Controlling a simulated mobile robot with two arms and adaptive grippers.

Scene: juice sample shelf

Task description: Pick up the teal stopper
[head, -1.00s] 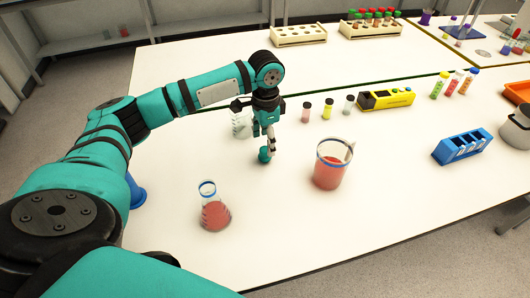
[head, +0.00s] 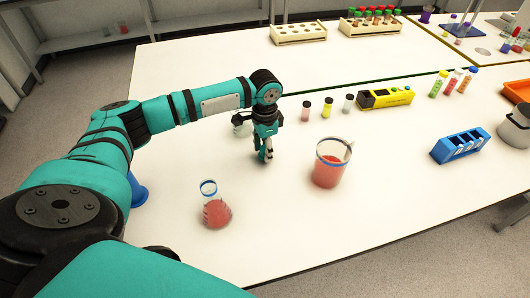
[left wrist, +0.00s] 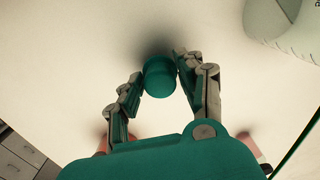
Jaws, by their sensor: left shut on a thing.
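The teal stopper (left wrist: 160,77) is a short round piece that shows in the left wrist view between the fingertips of my left gripper (left wrist: 161,82). The two fingers are shut on its sides. In the head view my left gripper (head: 264,155) points down, low over the white table between the flask and the beaker. The fingers largely hide the stopper there. I cannot tell whether the stopper still touches the table. My right gripper is not in view.
A flask of red liquid (head: 216,213) stands front left of the gripper, and a beaker of red liquid (head: 329,168) stands to its right. A clear glass vessel (head: 243,128) is just behind it. Small vials (head: 327,108) stand behind right. The table front is clear.

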